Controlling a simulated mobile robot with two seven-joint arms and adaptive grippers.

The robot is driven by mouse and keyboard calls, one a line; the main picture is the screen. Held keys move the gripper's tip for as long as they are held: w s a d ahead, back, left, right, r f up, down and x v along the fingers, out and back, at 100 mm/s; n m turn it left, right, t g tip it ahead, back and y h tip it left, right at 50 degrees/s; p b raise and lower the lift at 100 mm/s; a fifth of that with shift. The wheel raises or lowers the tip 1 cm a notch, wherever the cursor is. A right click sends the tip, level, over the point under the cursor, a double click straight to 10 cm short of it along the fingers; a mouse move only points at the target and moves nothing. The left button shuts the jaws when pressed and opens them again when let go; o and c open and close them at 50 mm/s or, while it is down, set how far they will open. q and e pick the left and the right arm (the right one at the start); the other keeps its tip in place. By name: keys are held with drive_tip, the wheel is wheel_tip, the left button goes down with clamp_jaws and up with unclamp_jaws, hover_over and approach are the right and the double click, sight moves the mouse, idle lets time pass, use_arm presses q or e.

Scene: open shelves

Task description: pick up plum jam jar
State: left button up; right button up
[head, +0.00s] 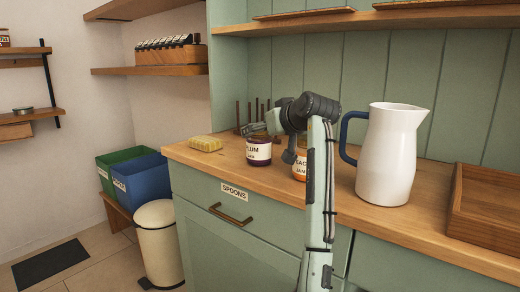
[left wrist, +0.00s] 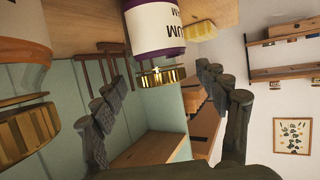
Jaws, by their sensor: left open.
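The plum jam jar (head: 258,151) has a dark purple body, a white label reading "PLUM JAM" and a gold lid. It stands upright on the wooden counter. My left gripper (head: 268,138) is open at the jar's top, its arm rising in front of the counter. In the left wrist view the jar (left wrist: 155,28) appears upside down, its gold lid (left wrist: 160,76) between the spread fingers (left wrist: 163,88) of my left gripper. I cannot tell whether the fingers touch it. My right gripper is not in view.
A peach jam jar (head: 299,166) stands close right of the plum jar, partly behind my arm. A white pitcher (head: 388,155) and a wooden tray (head: 485,210) are farther right. A yellow sponge-like block (head: 205,143) lies left. A rack with thin pegs (head: 250,112) stands behind.

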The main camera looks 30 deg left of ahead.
use_arm(q)
drive_tip(key=x, duration=0.6)
drive_tip(key=shift+a+p, duration=0.3)
drive_tip(key=shift+w+a+f, duration=0.1)
drive_tip(key=shift+w+f, duration=0.05)
drive_tip(key=c, duration=1.7)
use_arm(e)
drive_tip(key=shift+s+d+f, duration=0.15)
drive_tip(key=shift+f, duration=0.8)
use_arm(q)
clamp_jaws()
